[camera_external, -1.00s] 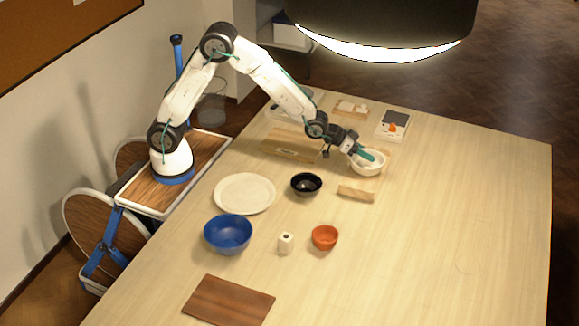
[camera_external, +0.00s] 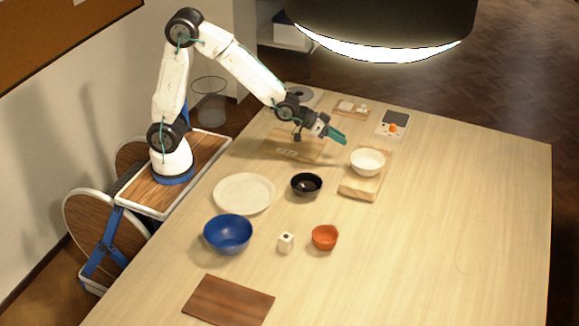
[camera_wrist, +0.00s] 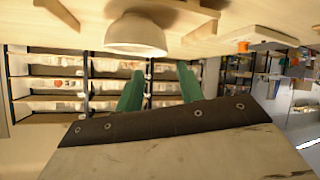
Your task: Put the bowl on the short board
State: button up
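A white bowl (camera_external: 367,161) stands upright on a light wooden board (camera_external: 358,189) at the right of the boards. The bowl also shows in the wrist view (camera_wrist: 135,36), resting on wood ahead of my fingertips. My gripper (camera_external: 337,136) is above the table, up and left of the bowl and apart from it. Its green fingers are spread with nothing between them in the wrist view (camera_wrist: 160,85). Another light board (camera_external: 289,150) lies behind, partly under my gripper's wrist. A dark brown board (camera_external: 228,301) lies bare at the front edge.
A scale-like device (camera_external: 394,123) is behind. The right table side is clear. A lamp (camera_external: 375,30) hangs above.

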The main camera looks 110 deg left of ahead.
jog(key=shift+s+d+r, duration=0.1)
jog(key=shift+s+d, duration=0.05)
jog(key=shift+s, duration=0.05)
